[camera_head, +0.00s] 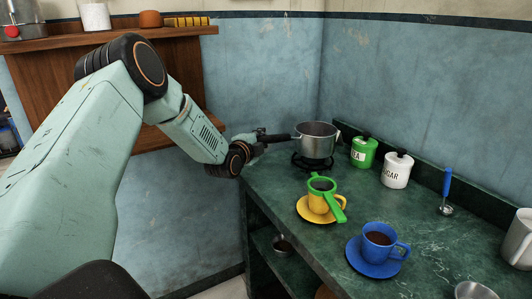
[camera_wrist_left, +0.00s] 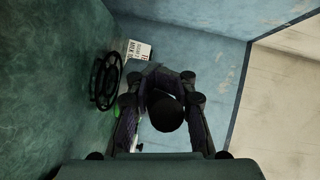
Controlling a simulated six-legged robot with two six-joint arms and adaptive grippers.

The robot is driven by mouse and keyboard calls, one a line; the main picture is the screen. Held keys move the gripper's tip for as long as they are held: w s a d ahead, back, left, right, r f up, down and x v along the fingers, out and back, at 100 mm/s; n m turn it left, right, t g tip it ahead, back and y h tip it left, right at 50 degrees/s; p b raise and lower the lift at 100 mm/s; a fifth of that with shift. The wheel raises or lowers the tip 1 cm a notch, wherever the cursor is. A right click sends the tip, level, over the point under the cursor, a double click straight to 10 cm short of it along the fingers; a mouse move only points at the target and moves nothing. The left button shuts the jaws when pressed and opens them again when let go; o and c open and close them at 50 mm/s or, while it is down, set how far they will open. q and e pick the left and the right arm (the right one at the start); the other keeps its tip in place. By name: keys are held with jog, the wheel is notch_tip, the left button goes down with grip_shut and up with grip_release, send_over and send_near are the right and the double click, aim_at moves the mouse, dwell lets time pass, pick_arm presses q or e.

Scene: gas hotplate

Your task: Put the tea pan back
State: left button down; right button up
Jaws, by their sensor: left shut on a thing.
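The tea pan (camera_head: 317,143) is a small steel saucepan with a dark handle (camera_head: 279,137). It is upright at the far end of the green counter, over the black gas burner (camera_head: 312,163). I cannot tell whether its base touches the burner. My left gripper (camera_head: 262,137) is shut on the handle, left of the pan. In the left wrist view the fingers (camera_wrist_left: 163,120) flank a dark rounded part, likely the handle, and the burner (camera_wrist_left: 105,80) shows to their left. My right gripper is not in view.
Green tea canister (camera_head: 364,152) and white sugar canister (camera_head: 397,170) stand right of the pan. A yellow cup (camera_head: 319,203) with a green strainer (camera_head: 326,188) and a blue cup (camera_head: 379,242) on a saucer stand nearer. A blue-handled ladle (camera_head: 447,185) is at the wall.

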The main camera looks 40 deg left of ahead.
pick_arm(q)
notch_tip(320, 180, down, 4)
jog(key=shift+s+a+r+b, duration=0.15)
jog(key=shift+r+b, duration=0.1)
jog(key=shift+b, duration=0.4)
jog(key=c, duration=1.6)
grip_release()
jog(key=shift+f, duration=0.3)
jog(key=o, duration=0.3)
jog(key=shift+o, duration=0.8)
jog(key=shift+r, duration=0.15)
